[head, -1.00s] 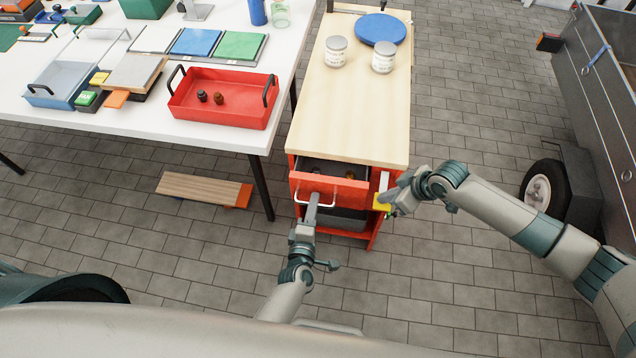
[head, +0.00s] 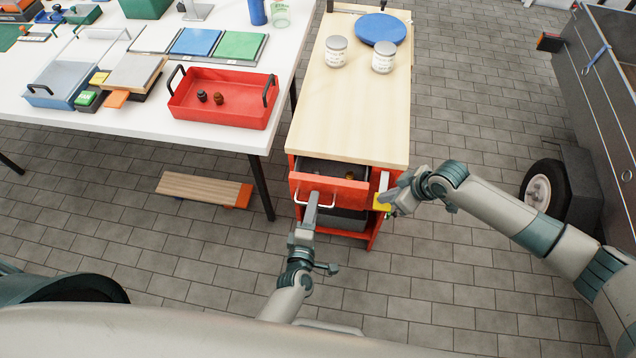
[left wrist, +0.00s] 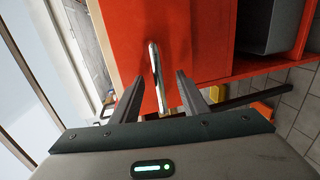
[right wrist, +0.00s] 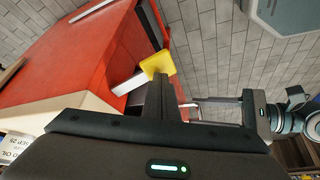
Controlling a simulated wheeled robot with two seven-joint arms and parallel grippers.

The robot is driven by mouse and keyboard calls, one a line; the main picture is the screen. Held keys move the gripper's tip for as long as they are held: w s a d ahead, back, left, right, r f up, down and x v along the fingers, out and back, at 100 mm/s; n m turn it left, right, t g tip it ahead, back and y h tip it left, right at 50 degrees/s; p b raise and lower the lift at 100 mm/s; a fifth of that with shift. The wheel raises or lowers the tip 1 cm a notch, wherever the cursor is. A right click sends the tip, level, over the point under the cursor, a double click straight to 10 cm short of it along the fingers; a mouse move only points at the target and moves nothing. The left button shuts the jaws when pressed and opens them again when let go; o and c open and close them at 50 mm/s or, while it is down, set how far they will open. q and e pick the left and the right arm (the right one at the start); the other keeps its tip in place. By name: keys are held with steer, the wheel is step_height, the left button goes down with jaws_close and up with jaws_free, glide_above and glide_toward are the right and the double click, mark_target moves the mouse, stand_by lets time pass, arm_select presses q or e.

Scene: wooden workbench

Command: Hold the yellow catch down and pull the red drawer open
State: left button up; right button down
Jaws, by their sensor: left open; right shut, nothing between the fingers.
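The red drawer (head: 348,190) in the bench cabinet stands partly open, with a dark inside and small items showing. Its pale handle (head: 329,203) is on the front. My left gripper (head: 314,196) is at the handle. In the left wrist view the handle (left wrist: 156,75) lies between the open fingers, with gaps beside it. The yellow catch (head: 381,203) is on the cabinet's right side. My right gripper (head: 388,200) is shut and empty at the catch. In the right wrist view its fingertips are against or very near the yellow catch (right wrist: 157,65); contact is hard to tell.
The wooden worktop (head: 345,115) holds two labelled cans (head: 336,50) and a blue disc (head: 380,29). A white table with a red tray (head: 220,118) stands to the left. A plank (head: 200,189) lies on the floor. The floor before the cabinet is otherwise clear.

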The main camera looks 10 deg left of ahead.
arm_select(q)
steer(key=v, duration=1.1)
steer(key=shift+s, duration=0.15)
steer(key=shift+r, duration=0.15)
arm_select(e)
steer(key=shift+r, duration=0.15)
arm_select(q)
step_height(320, 180, up, 7)
steer(key=p, duration=0.7)
arm_select(e)
step_height(320, 180, up, 7)
steer(key=shift+r, duration=0.2)
arm_select(q)
step_height(320, 180, down, 4)
steer(key=b, duration=0.4)
arm_select(e)
steer(key=v, duration=1.7)
steer(key=shift+d, duration=0.1)
